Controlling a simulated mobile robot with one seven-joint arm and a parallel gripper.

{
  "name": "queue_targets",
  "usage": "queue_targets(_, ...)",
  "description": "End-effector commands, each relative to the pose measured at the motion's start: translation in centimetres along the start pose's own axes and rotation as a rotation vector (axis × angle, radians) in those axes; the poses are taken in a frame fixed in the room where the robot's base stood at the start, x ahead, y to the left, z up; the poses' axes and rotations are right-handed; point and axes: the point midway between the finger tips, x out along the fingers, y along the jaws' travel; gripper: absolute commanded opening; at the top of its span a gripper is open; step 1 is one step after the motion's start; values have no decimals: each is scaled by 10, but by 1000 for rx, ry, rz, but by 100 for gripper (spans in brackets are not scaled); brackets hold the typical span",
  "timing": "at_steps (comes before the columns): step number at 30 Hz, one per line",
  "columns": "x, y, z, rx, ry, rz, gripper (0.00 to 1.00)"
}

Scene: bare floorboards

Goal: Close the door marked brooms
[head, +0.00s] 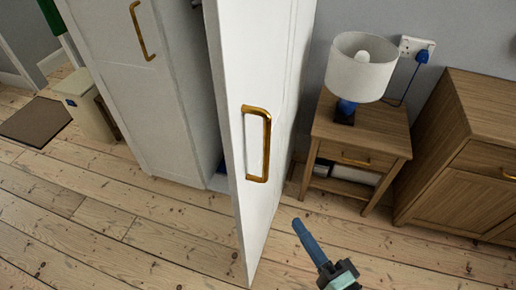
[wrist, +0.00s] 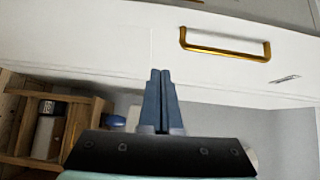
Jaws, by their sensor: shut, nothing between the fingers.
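A tall white door (head: 232,60) stands swung open from a white cabinet in the head view, nearly edge-on. It has a brass handle (head: 265,145). No readable "brooms" marking shows. In the wrist view the door (wrist: 110,40) spans the top, with its brass handle (wrist: 225,52) right of centre and a small unreadable tag (wrist: 284,79) below it. My gripper (head: 297,222) is shut and empty, low over the floor to the right of the door in the head view. In the wrist view its fingers (wrist: 160,72) are together, below and left of the handle.
A wooden nightstand (head: 372,130) with a white lamp (head: 358,75) stands right of the door, beside a wooden cabinet (head: 465,150). Another white door with a brass handle (head: 138,30) is shut at left. A bin (head: 82,105) stands farther left. The front floor (head: 130,240) is clear.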

Motion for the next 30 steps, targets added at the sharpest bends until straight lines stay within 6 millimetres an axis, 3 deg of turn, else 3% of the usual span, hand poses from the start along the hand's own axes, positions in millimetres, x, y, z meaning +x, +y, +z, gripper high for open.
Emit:
queue_targets(2, -7, 1, 0, 34, 6, -9, 0)
queue_targets(5, -2, 1, 0, 43, 5, -16, 0)
queue_targets(20, 96, -2, 1, 38, 2, -17, 0)
queue_targets(24, 109, -2, 18, 40, 2, -14, 0)
queue_targets(30, 119, -2, 27, 38, 5, -15, 0)
